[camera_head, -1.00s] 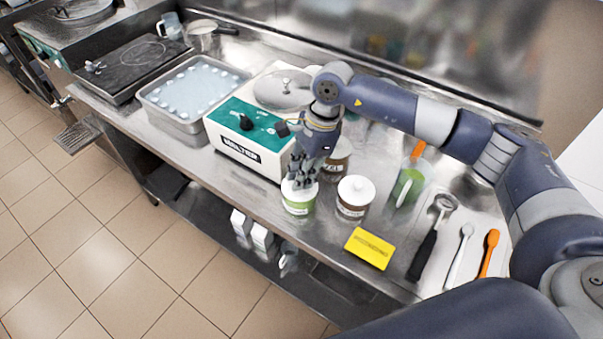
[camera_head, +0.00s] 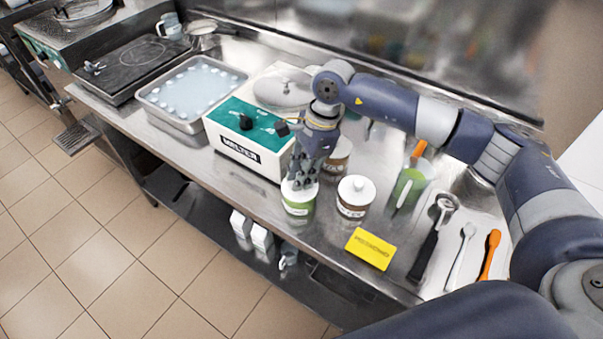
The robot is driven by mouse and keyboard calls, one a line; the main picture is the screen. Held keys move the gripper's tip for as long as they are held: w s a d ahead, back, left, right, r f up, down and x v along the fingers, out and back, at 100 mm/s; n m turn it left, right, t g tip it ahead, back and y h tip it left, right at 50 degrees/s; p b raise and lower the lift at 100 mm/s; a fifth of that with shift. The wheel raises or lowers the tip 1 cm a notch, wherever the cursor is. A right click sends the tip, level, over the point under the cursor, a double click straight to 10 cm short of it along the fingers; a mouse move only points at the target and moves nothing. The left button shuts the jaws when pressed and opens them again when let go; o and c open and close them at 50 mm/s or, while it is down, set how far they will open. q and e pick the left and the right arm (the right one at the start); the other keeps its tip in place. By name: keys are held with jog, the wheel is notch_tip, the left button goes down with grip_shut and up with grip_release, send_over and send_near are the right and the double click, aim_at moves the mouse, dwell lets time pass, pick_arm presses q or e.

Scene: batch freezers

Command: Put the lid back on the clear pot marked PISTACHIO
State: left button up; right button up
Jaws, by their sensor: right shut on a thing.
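A clear pot with green contents (camera_head: 298,208) stands near the front edge of the steel counter; its label is too small to read. A white lid (camera_head: 289,189) is at its mouth, and I cannot tell whether it is fully seated. My right gripper (camera_head: 304,183) points down over this pot, its fingers shut on the lid and hiding part of it. My left gripper is not in view.
A brown pot with a white lid (camera_head: 354,198) stands close on the right, and another brown pot (camera_head: 338,160) is behind the gripper. The white and green machine (camera_head: 250,140) is at the left. A yellow card (camera_head: 370,248) lies in front.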

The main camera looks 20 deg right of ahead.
jog(key=shift+f+b, duration=0.15)
jog(key=shift+b, duration=0.7)
dwell(0.7)
dwell(0.4)
jog(key=o, duration=0.8)
jog(key=shift+o, duration=0.7)
jog(key=o, duration=0.4)
jog(key=shift+c, duration=0.2)
jog(key=shift+r+p, duration=1.4)
jog(key=shift+r, duration=2.1)
